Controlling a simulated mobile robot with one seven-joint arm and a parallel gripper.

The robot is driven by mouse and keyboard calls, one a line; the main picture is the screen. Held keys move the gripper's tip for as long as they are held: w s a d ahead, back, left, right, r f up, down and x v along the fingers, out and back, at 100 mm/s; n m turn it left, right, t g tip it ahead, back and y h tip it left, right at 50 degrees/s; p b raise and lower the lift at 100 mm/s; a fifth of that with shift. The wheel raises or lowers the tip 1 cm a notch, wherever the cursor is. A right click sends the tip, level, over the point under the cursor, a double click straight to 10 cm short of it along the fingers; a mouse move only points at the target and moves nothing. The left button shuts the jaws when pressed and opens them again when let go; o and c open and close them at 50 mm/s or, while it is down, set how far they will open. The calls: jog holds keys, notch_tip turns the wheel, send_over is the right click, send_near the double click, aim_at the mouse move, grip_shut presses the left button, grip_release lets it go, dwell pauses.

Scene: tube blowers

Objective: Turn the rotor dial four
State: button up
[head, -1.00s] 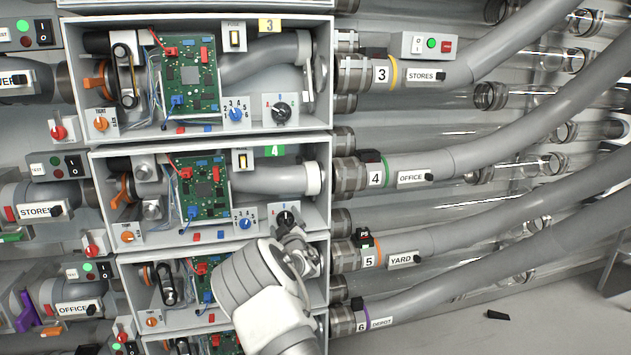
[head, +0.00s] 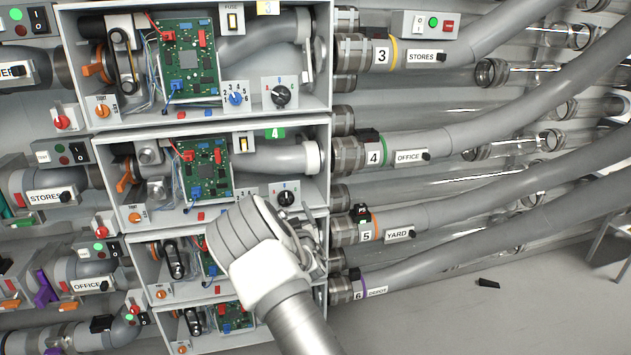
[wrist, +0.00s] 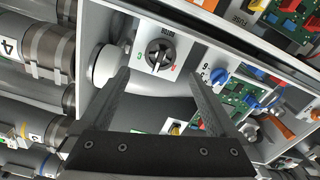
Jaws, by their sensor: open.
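The rotor dial four is a black knob (head: 286,198) on a white plate at the lower right of bay 4, under the green 4 tag (head: 275,133). In the wrist view the picture is turned over, and the black dial (wrist: 159,53) shows at top centre with red and green marks beside it. My gripper (wrist: 163,80) is open and empty, its two fingers pointing towards the dial's plate, apart from the dial. In the head view my arm's wrist covers much of bay 5 just below the dial, and the fingers are mostly hidden.
A blue numbered knob (wrist: 219,75) sits beside the dial, near the green circuit board (head: 204,167). The bay's grey tube (head: 275,158) runs above the dial. Shelf edges bound the bay. Pipe 4 (head: 348,156) leaves to the right. Floor at lower right is mostly clear.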

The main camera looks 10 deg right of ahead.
jog(key=s, duration=0.9)
jog(key=s+d+r+m+g+p, duration=0.1)
jog(key=s+r+m+g+p, duration=0.1)
jog(key=r, duration=0.7)
jog(key=s+d+r+m+g+h+p, duration=0.1)
jog(key=s+r+m+g+p, duration=0.1)
jog(key=s+r+p, duration=0.5)
jog(key=shift+d+r+m+g, duration=0.4)
jog(key=shift+r+g, duration=0.5)
jog(key=shift+r, duration=0.4)
jog(key=s+a+r+n+g+p, duration=0.1)
jog(key=s+r+g, duration=0.2)
jog(key=s, duration=1.3)
jog(key=s+a+r+g+y+p, duration=0.1)
jog(key=s+r+g, duration=0.2)
jog(key=s+r, duration=0.4)
jog(key=s, duration=0.9)
jog(key=shift+a+n+g+p, duration=0.3)
jog(key=shift+a+n+p, duration=0.05)
jog(key=shift+n+p, duration=0.05)
